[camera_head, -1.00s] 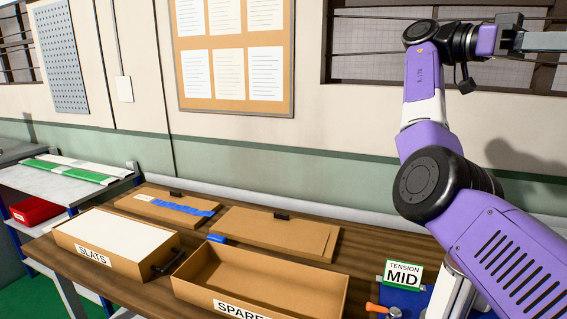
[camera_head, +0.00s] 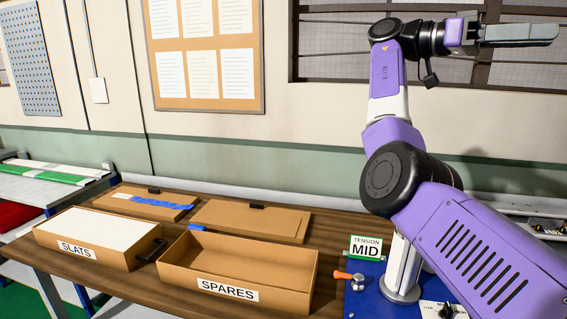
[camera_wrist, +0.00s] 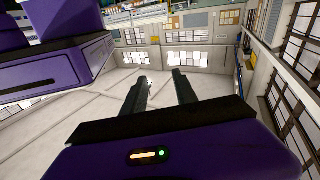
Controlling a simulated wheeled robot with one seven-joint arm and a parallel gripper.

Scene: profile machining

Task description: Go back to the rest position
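My arm is purple and raised, with my gripper (camera_head: 552,32) at the upper right of the head view, pointing right. It is high above the bench, in front of the barred window, and touches nothing. In the wrist view the two dark fingers of my gripper (camera_wrist: 160,76) stand apart with an empty gap between them. Beyond them are pale floor and a far wall with windows.
The wooden bench bears a SLATS box (camera_head: 140,256) with a white top, an open, empty SPARES box (camera_head: 285,268) and flat cardboard pieces (camera_head: 250,222). A TENSION MID sign (camera_head: 366,247) and an orange-handled lever (camera_head: 350,277) are by a blue plate (camera_head: 372,305).

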